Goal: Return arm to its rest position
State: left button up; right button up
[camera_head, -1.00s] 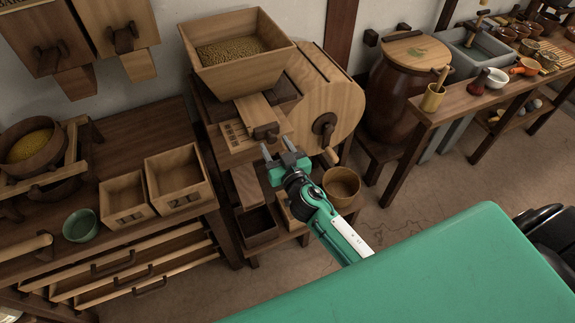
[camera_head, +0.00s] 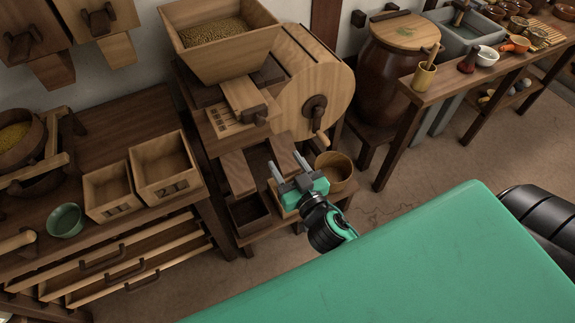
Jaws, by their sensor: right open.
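My right gripper (camera_head: 277,173) is open and empty. It shows in the middle of the head view, with its two grey fingers pointing up toward the wooden mill. Its green palm and black wrist show behind the fingers, and the rest of the arm is hidden behind my green body (camera_head: 400,270). The fingers appear in front of the mill's lower part, below the sliding board (camera_head: 245,100) and its dark handle. I cannot tell whether they touch anything. My left gripper is not in the picture.
The mill has a grain hopper (camera_head: 222,38), a crank drum (camera_head: 318,85) and a round wooden tub (camera_head: 335,170) low beside it. At left, a bench holds two wooden boxes (camera_head: 165,168) and a green bowl (camera_head: 66,220). Open floor (camera_head: 410,185) lies to the right.

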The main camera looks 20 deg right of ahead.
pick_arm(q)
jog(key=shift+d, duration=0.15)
